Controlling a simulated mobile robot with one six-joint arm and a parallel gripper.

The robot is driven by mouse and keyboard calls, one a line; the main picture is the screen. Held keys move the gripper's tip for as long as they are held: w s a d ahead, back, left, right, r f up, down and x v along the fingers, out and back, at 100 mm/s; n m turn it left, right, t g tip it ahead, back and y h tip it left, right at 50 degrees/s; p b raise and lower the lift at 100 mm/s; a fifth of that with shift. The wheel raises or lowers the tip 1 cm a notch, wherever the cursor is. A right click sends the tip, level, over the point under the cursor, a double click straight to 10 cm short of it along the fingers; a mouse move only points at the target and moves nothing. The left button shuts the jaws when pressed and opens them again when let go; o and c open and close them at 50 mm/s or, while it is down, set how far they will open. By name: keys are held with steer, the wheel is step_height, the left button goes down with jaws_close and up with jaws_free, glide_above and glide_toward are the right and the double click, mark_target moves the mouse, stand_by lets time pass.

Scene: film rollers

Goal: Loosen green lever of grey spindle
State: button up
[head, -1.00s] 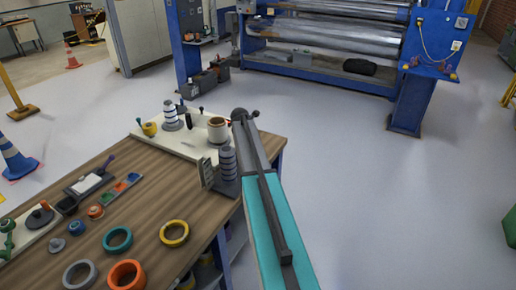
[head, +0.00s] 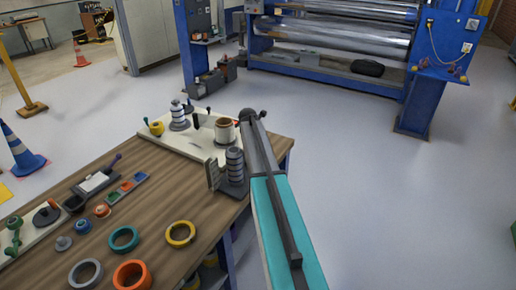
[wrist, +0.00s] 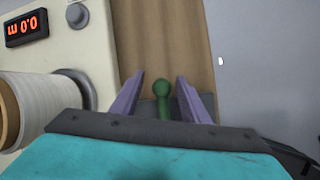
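The grey spindle (head: 235,162) is a stack of dark grey rings on a dark base near the right edge of the workbench in the head view. A green lever (wrist: 162,95) with a round knob shows in the wrist view, in front of a dark grey surface. My gripper (wrist: 159,80) is open in the wrist view. Its two purple fingers are on either side of the lever, with a gap on both sides. The lever's lower part and its joint to the spindle are hidden. The head view does not show the lever or my fingers clearly.
The wooden workbench (head: 130,228) holds a cream machine plate (head: 180,143) with a white roll (wrist: 45,105) and a red display (wrist: 22,27). Orange (head: 132,275), yellow (head: 180,234) and other rings lie at its front. Open floor is right of the bench; a blue roller machine stands behind.

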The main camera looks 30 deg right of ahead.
steer(key=shift+v, duration=0.85)
steer(key=b+v, duration=0.3)
steer(key=v, duration=0.9)
steer(key=shift+a, duration=0.15)
steer(key=shift+s, duration=0.2)
